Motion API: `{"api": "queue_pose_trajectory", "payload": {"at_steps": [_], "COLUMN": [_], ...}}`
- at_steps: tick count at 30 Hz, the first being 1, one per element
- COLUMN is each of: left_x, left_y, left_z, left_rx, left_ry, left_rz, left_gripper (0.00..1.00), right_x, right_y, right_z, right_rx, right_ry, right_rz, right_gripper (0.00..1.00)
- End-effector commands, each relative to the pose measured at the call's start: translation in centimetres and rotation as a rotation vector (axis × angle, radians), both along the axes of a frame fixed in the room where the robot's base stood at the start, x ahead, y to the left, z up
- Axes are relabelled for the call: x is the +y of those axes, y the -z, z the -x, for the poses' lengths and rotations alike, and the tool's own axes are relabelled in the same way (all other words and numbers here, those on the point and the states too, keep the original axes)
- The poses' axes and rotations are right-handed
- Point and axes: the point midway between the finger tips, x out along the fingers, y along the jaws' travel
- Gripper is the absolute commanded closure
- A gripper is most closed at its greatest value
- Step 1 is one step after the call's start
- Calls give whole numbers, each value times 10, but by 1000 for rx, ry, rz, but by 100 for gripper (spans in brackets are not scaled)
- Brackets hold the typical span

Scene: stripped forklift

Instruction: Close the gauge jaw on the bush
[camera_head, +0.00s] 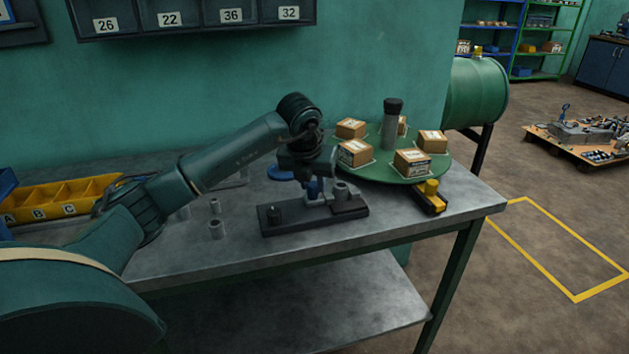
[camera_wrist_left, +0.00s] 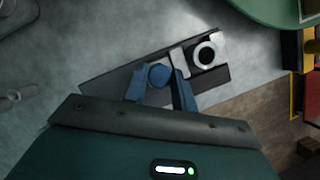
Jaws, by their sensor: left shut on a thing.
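The gauge is a dark flat base (camera_head: 290,226) on the grey bench, with a light metal jaw piece (camera_wrist_left: 180,60) on it. The bush is a short grey ring (camera_head: 342,191) standing at the gauge's right end; from above it shows as a pale ring with a dark hole (camera_wrist_left: 205,53). My left gripper (camera_wrist_left: 159,85) is shut on a round blue knob (camera_wrist_left: 158,74) of the gauge, a finger on each side. The jaw piece lies between knob and bush, close to the bush; I cannot tell whether they touch. My right gripper is not in view.
A green turntable (camera_head: 385,172) with several small cartons stands behind the gauge at right. Loose grey bushes (camera_head: 216,229) stand on the bench to the left, near a yellow bin (camera_head: 70,197). A yellow-and-black block (camera_head: 430,197) sits near the bench's right edge. The front strip is clear.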

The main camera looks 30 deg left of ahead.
Motion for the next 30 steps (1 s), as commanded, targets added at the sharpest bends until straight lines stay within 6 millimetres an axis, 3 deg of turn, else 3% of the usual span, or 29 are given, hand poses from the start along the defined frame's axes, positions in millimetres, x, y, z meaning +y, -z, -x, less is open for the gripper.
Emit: {"api": "queue_pose_trajectory", "payload": {"at_steps": [6,13,14,15,22,30], "left_x": [17,18,18,19,18,17], "left_y": [1,0,0,0,0,-2], "left_z": [19,20,20,20,19,20], "left_rx": [-1,3,3,4,2,0], "left_ry": [-1,-4,-4,-4,-2,0], "left_rz": [-3,-3,-3,-4,-2,-1], "left_gripper": [100,100,73,69,51,51], "right_x": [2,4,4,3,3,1], "right_y": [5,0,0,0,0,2], "right_z": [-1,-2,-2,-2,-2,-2], "right_rx": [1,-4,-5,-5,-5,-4], "right_ry": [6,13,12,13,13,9], "right_rz": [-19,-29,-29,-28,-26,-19], "right_gripper": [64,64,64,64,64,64]}}
